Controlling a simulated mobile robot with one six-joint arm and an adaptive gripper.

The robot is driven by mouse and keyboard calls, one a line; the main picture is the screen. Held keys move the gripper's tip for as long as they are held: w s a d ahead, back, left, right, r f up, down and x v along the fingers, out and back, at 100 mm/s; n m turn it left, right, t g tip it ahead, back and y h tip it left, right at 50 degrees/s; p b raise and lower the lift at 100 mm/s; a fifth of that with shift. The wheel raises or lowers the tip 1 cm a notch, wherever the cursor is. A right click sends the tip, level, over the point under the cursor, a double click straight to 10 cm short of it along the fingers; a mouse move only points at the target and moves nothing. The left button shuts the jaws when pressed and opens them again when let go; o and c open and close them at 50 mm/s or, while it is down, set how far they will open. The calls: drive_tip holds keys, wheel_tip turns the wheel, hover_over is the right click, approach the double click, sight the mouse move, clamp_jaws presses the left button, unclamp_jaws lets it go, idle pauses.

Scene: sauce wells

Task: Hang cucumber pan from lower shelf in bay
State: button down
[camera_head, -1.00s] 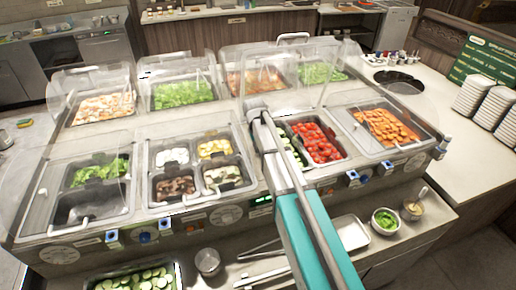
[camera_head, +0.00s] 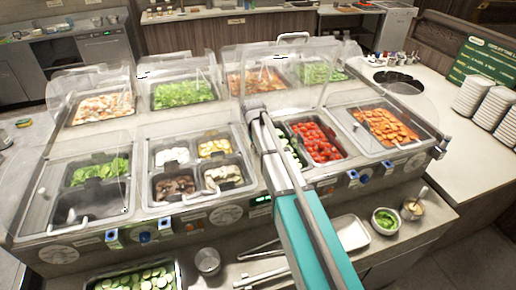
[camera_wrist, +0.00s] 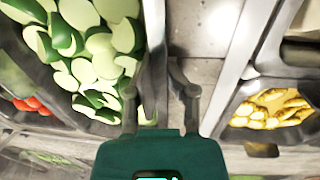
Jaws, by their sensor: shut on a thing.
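A pan of cut cucumber (camera_wrist: 95,45) fills the upper left of the wrist view, beside red tomato pieces. In the head view a strip of this cucumber (camera_head: 291,150) shows between my arm and the tomato pan (camera_head: 318,141). My gripper (camera_wrist: 163,95) is shut, its fingers on either side of the cucumber pan's near wall and rim. My arm hides most of this pan and the grip in the head view. Another cucumber pan (camera_head: 137,279) sits on the lower shelf (camera_head: 225,272) at the bottom left, partly cut off.
A bay of four small pans (camera_head: 203,166) lies left of my arm; its yellow slices (camera_wrist: 270,108) show in the wrist view. Clear covers (camera_head: 175,68) stand over the counter. A metal cup (camera_head: 207,262), white tray (camera_head: 351,232) and green bowl (camera_head: 386,221) occupy the lower shelf.

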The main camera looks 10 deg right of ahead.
drive_tip(key=shift+s+f, duration=0.1)
drive_tip(key=shift+f, duration=0.15)
drive_tip(key=shift+f, duration=0.1)
idle(0.6)
drive_tip(key=shift+c, duration=2.1)
unclamp_jaws()
drive_tip(key=shift+w, duration=0.25)
